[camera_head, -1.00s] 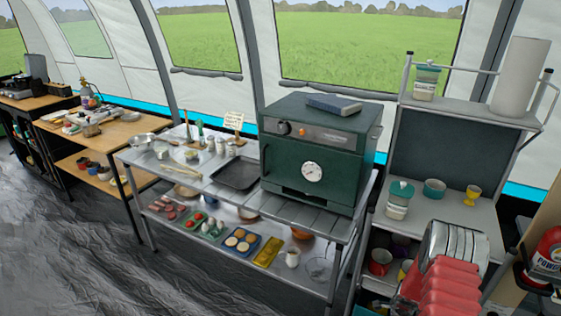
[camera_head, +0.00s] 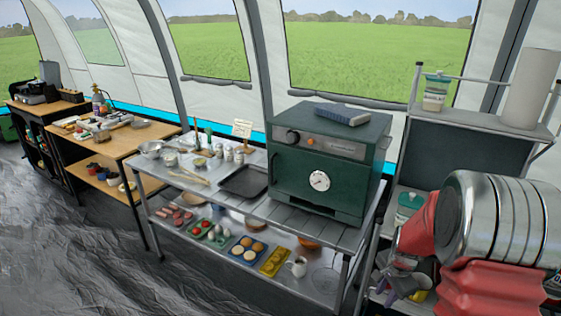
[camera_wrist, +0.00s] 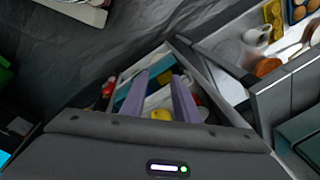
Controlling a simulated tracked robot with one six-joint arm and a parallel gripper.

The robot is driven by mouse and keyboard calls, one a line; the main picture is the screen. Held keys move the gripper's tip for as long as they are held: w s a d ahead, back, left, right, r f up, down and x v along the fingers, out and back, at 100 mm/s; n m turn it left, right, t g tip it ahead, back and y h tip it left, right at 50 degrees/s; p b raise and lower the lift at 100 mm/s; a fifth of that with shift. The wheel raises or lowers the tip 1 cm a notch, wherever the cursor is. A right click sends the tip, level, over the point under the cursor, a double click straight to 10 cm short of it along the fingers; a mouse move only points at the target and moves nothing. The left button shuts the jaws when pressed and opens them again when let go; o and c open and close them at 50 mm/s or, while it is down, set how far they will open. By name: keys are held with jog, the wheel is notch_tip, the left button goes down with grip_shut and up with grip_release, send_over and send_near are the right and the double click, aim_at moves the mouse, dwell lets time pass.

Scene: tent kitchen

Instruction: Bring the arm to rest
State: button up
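My arm, with its silver ribbed and red parts, fills the lower right of the head view. My gripper (camera_head: 402,285) shows there, partly cut by its own arm, in front of the shelf unit at the right. In the wrist view my gripper (camera_wrist: 160,80) has its two purple-grey fingers apart, with nothing held between them. Below the fingers, shelf items show at a distance, among them something yellow (camera_wrist: 161,114).
A green oven (camera_head: 325,165) stands on the metal table (camera_head: 215,190), left of my arm. A white jar with a green lid (camera_head: 409,205) is on the shelf unit behind my arm. A paper towel roll (camera_head: 530,88) stands on its top shelf. The dark floor (camera_head: 70,250) at left is clear.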

jog(key=s+a+r+n+t, duration=0.1)
jog(key=s+a+r+n, duration=0.3)
jog(key=r, duration=0.4)
jog(key=s+a+r+n+t, duration=0.1)
jog(key=s+a+r+n, duration=0.25)
jog(key=s+r, duration=0.4)
jog(key=s+a+r+n+t, duration=0.1)
jog(key=s+a+r+n, duration=0.3)
jog(key=r, duration=0.5)
jog(key=s+a+r+n, duration=0.3)
jog(key=s+a, duration=0.1)
jog(key=s, duration=0.5)
jog(key=shift+s+a+r+t, duration=0.15)
jog(key=shift+a+r+t, duration=0.05)
jog(key=shift+t, duration=0.2)
